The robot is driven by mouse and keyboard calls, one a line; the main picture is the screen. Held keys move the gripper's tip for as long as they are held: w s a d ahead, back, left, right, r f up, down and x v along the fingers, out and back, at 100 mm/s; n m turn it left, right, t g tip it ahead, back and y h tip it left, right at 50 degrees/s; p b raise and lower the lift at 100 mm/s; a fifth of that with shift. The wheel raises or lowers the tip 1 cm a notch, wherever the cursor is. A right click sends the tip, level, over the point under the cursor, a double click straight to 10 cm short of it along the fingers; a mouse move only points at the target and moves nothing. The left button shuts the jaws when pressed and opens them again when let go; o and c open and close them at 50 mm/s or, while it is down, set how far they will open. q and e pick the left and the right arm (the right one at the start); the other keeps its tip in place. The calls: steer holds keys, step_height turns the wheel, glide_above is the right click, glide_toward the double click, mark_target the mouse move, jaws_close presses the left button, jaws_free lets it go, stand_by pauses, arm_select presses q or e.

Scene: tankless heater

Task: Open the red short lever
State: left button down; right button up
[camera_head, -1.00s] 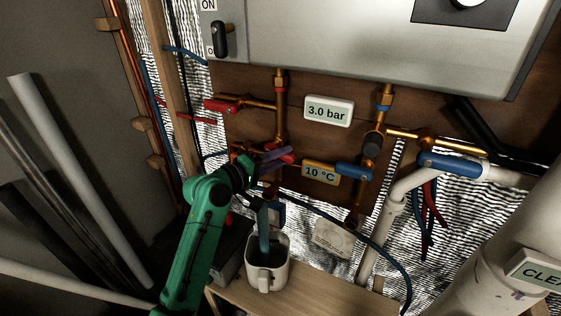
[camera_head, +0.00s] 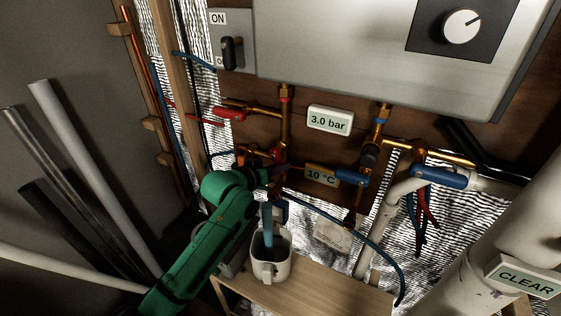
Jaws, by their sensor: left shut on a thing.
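The red short lever (camera_head: 278,154) is on the copper valve low on the left pipe, left of the 10 °C display. It is small and partly hidden by my gripper. My left gripper (camera_head: 280,172), on the green arm from the lower left, is at this valve. Its dark fingers are shut on the red short lever, though the contact is hard to see. Another red lever (camera_head: 232,113) sits on the upper branch of the same pipe, clear of the gripper. My right gripper is out of view.
A white mug (camera_head: 271,265) stands on a wooden shelf (camera_head: 330,290) below the gripper, with a blue pipe above its mouth. Displays read 3.0 bar (camera_head: 330,119) and 10 °C (camera_head: 321,176). Blue levers (camera_head: 351,176) are to the right. The heater box (camera_head: 340,50) hangs above.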

arm_select(q)
steer(key=shift+w+a+f+m+y+p, duration=0.1)
steer(key=shift+a+m+y+p, duration=0.15)
steer(key=shift+m+y, duration=0.15)
steer(key=shift+a+f+m+y+p, duration=0.1)
steer(key=shift+m+y+p, duration=0.2)
steer(key=shift+m, duration=0.1)
steer(key=shift+w+a+f+m+t+y, duration=0.15)
steer(key=shift+a+m+t+y, duration=0.15)
steer(key=shift+m+y, duration=0.35)
steer(key=shift+a+m, duration=0.1)
steer(key=shift+m, duration=0.15)
steer(key=c, duration=0.6)
jaws_free()
steer(key=shift+o, duration=0.2)
steer(key=b+v, duration=0.2)
steer(key=v, duration=1.2)
steer(key=shift+s+a, duration=0.25)
